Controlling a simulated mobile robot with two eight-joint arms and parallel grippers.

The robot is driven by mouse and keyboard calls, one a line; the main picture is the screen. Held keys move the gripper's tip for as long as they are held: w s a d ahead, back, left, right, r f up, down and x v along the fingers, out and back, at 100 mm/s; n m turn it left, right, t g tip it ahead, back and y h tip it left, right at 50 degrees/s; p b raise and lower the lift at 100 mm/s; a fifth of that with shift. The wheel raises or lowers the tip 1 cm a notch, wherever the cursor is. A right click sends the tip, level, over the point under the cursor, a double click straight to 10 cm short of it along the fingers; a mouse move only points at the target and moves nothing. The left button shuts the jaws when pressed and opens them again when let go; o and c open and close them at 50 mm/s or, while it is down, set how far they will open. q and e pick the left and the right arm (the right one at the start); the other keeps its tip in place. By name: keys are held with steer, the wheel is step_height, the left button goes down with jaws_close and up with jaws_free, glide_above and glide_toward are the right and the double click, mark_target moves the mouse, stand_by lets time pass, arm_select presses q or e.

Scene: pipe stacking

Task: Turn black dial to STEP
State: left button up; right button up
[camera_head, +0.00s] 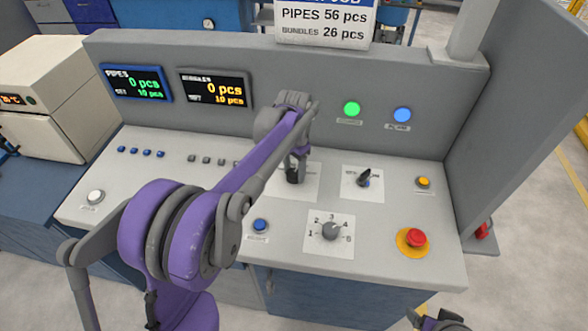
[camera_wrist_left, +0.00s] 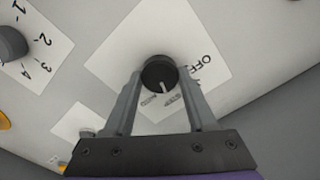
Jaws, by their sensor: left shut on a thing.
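My left gripper (camera_head: 296,168) reaches down to the control panel (camera_head: 275,212). In the left wrist view its two fingers are shut on the sides of a round black dial (camera_wrist_left: 159,70) with a white pointer mark. This dial sits on a white label plate (camera_head: 313,182). The word OFF (camera_wrist_left: 196,67) reads to the right in the wrist view; two small labels by the fingers are too blurred to read. The pointer mark lies toward those small labels. In the head view my arm hides most of this dial. Part of my right arm's end (camera_head: 440,320) shows at the bottom edge.
Right of the held dial is another black selector (camera_head: 364,178) on its own plate. In front are a grey numbered dial (camera_head: 331,231), a blue button (camera_head: 260,225) and a red emergency button (camera_head: 416,238). Two counter screens (camera_head: 214,89) and lit green (camera_head: 352,109) and blue lamps (camera_head: 402,114) stand behind.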

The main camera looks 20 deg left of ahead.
mark_target(294, 173)
arm_select(q)
steer(key=o, duration=1.4)
steer(key=shift+r, duration=0.1)
step_height(294, 173, up, 11)
steer(key=shift+f+p, duration=0.15)
steer(key=shift+p, duration=0.15)
steer(key=shift+f, duration=0.1)
